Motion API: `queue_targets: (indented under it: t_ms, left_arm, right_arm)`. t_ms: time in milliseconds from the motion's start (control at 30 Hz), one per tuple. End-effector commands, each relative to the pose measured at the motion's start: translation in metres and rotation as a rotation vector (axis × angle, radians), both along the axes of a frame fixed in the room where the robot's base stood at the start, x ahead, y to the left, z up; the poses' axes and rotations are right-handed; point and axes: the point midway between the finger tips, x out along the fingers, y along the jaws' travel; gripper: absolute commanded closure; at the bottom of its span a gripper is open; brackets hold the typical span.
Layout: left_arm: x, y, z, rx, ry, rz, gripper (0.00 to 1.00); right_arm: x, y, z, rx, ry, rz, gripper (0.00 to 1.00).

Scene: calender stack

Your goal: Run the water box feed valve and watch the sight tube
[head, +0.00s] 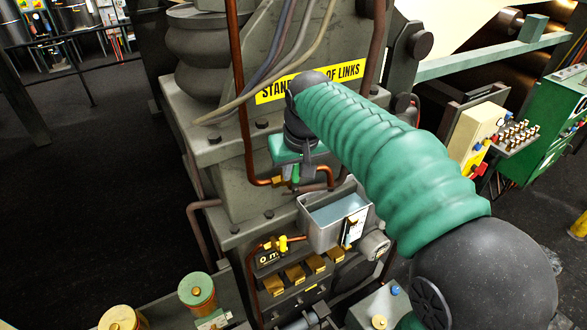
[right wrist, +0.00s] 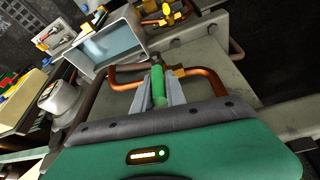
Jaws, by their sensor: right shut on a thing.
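The water box (head: 322,243), a grey open-topped box with pale blue water inside, is fixed to the machine's side; it also shows in the right wrist view (right wrist: 140,30). A narrow upright fitting (head: 353,227) on its front wall may be the sight tube; its level is too small to read. My right gripper (head: 296,174) is just above and left of the box. In the right wrist view its two grey fingers (right wrist: 158,92) are shut on the green valve handle (right wrist: 158,86), which sits on a copper pipe (right wrist: 203,77). My left gripper is out of view.
Copper pipes and hanging hoses run close to my right arm. A yellow sign (head: 310,82) is behind it. A green cabinet (head: 548,125) stands right; dark floor (head: 90,180) lies open left.

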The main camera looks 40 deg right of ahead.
Motion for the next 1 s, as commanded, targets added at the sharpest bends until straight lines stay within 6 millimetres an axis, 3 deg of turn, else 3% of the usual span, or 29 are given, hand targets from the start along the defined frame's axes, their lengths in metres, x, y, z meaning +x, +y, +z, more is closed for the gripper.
queue_targets:
  t_ms: [1000]
  left_arm:
    - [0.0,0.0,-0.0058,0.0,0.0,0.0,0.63]
  right_arm:
    - [0.0005,0.0025,-0.0001,-0.047,0.001,0.001,1.0]
